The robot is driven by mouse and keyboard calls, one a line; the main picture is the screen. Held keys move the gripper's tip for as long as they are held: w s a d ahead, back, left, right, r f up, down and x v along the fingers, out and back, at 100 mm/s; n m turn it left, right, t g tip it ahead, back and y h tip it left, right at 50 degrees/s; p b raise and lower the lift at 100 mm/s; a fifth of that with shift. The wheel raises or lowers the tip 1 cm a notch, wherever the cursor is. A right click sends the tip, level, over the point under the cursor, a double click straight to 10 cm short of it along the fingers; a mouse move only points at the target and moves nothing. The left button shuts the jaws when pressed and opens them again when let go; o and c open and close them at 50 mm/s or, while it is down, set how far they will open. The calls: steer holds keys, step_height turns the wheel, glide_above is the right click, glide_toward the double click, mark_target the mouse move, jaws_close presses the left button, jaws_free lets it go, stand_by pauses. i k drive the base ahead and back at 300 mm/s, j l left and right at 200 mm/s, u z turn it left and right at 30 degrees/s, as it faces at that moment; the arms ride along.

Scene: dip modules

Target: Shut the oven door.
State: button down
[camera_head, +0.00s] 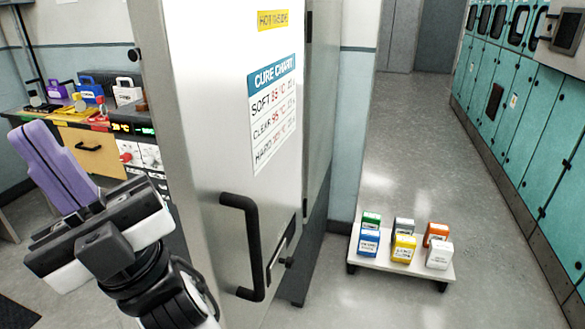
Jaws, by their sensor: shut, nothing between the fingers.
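The oven door (225,150) is a tall pale metal panel in the middle of the view. Its outer face carries a blue and white cure chart, a yellow label and a black bar handle (247,245). The door stands swung out, with its near edge towards me. My gripper (32,135) is at the left, with its purple fingers together and pointing up and left. It is left of the door's edge and appears apart from it, holding nothing. The oven's inside is not visible.
A bench (95,160) there holds tools and small cases. A low white platform (375,259) with several coloured containers stands on the floor at right. Teal lockers (520,110) line the right; the floor between is clear.

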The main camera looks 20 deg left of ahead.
mark_target(225, 79)
steer(key=u, duration=0.75)
steer(key=k+l, duration=0.15)
steer(key=l, duration=0.2)
steer(key=k+l+u, duration=0.1)
steer(key=l, duration=0.25)
steer(key=k+l, duration=0.2)
steer(key=l, duration=0.15)
steer(key=l+u, duration=0.05)
